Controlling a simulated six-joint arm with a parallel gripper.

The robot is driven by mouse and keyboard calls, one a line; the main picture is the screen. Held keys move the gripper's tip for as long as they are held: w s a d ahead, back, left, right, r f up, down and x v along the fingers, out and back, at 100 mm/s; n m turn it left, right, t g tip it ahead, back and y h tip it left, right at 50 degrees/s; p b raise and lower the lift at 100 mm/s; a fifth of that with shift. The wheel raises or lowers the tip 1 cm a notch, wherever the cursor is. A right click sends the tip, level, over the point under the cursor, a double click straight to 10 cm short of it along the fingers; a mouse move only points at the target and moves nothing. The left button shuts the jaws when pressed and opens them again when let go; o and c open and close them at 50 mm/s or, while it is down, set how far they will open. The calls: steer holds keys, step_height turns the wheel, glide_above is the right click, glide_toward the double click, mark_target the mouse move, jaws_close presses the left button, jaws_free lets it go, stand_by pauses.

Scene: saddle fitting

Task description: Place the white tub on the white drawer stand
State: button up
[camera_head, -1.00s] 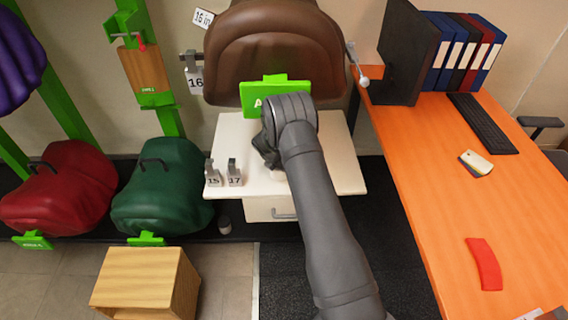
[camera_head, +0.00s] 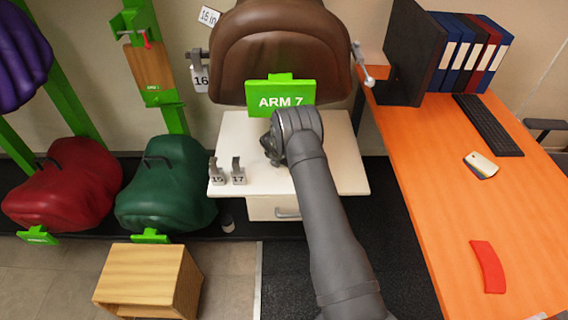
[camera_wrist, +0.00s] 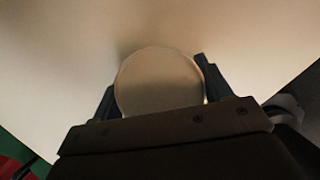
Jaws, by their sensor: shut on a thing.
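The white drawer stand (camera_head: 342,172) stands under the brown saddle, with a flat top and a drawer handle at its front. My gripper (camera_head: 272,150) is over the stand top in the head view, mostly hidden by my own wrist. In the wrist view my gripper (camera_wrist: 158,95) is shut on the white tub (camera_wrist: 160,82), with a finger on each side of it. The pale stand top (camera_wrist: 60,60) fills the background behind the tub. I cannot tell whether the tub touches the stand. The tub is hidden in the head view.
The brown saddle (camera_head: 280,50) and green ARM 7 sign (camera_head: 281,94) are behind my wrist. An orange desk (camera_head: 440,190) is at right. The stand top's right side is clear.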

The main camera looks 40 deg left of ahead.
steer(key=shift+f, duration=0.1)
steer(key=o, duration=1.2)
steer(key=v, duration=0.3)
steer(key=shift+s+r, duration=0.2)
steer(key=shift+s, duration=0.2)
steer(key=s, duration=0.3)
steer(key=s+d, duration=0.1)
steer(key=s, duration=0.3)
steer(key=s+d, duration=0.1)
steer(key=s, duration=0.3)
steer(key=shift+d+f, duration=0.1)
steer(key=shift+d, duration=0.05)
steer(key=shift+w, duration=0.1)
